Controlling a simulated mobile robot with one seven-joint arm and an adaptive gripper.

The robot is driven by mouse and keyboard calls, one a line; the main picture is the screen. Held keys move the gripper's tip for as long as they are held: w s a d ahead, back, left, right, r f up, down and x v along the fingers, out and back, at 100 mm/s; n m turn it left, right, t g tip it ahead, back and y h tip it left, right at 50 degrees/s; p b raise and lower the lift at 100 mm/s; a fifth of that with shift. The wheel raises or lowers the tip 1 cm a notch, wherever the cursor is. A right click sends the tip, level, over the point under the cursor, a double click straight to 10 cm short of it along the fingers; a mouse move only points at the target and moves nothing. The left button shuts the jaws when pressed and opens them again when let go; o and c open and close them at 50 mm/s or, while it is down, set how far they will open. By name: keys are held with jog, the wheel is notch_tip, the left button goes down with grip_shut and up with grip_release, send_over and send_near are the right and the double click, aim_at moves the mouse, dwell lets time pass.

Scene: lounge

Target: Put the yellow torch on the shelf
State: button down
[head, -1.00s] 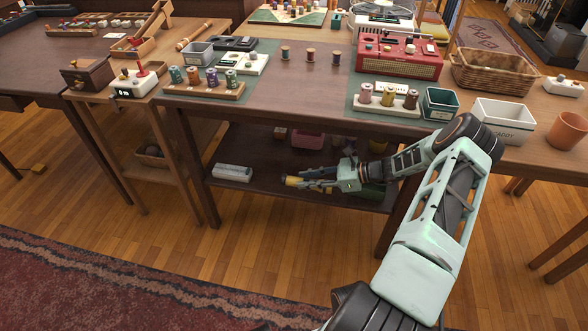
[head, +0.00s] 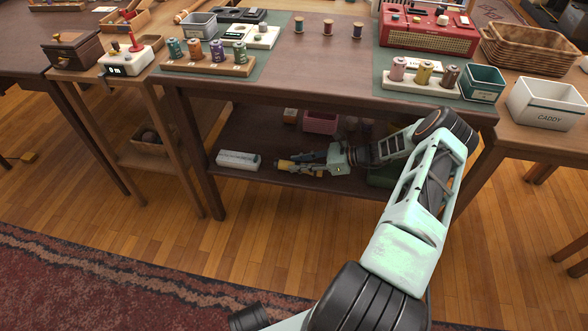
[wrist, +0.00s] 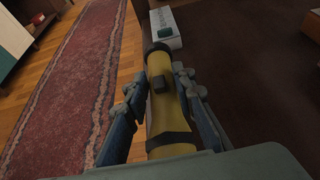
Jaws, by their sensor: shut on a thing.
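The yellow torch (head: 285,165) is between the fingers of my gripper (head: 302,162), over the front part of the dark lower shelf (head: 250,138) under the middle table. In the wrist view the torch (wrist: 160,118) lies lengthwise between the two blue-grey fingers (wrist: 160,105), with a black band near each end and a dark switch on top. My gripper is shut on it. I cannot tell whether the torch touches the shelf board.
A white box (head: 239,160) stands on the shelf left of the torch, with a gap between. A pink bin (head: 321,122) and a small orange box (head: 290,115) are further back. The tabletop above limits height. Table legs (head: 197,150) stand at the shelf's left.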

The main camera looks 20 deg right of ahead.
jog(key=shift+f+b, duration=0.4)
jog(key=shift+f, duration=0.8)
jog(key=shift+s+f, duration=0.1)
jog(key=shift+f, duration=0.05)
jog(key=c, duration=1.6)
grip_release()
jog(key=shift+d+r, duration=0.15)
jog(key=shift+r, duration=0.1)
jog(key=p+v, duration=0.3)
jog(key=v, duration=0.8)
jog(key=shift+s+d, duration=0.25)
jog(key=shift+d, duration=0.05)
jog(key=shift+a, duration=0.1)
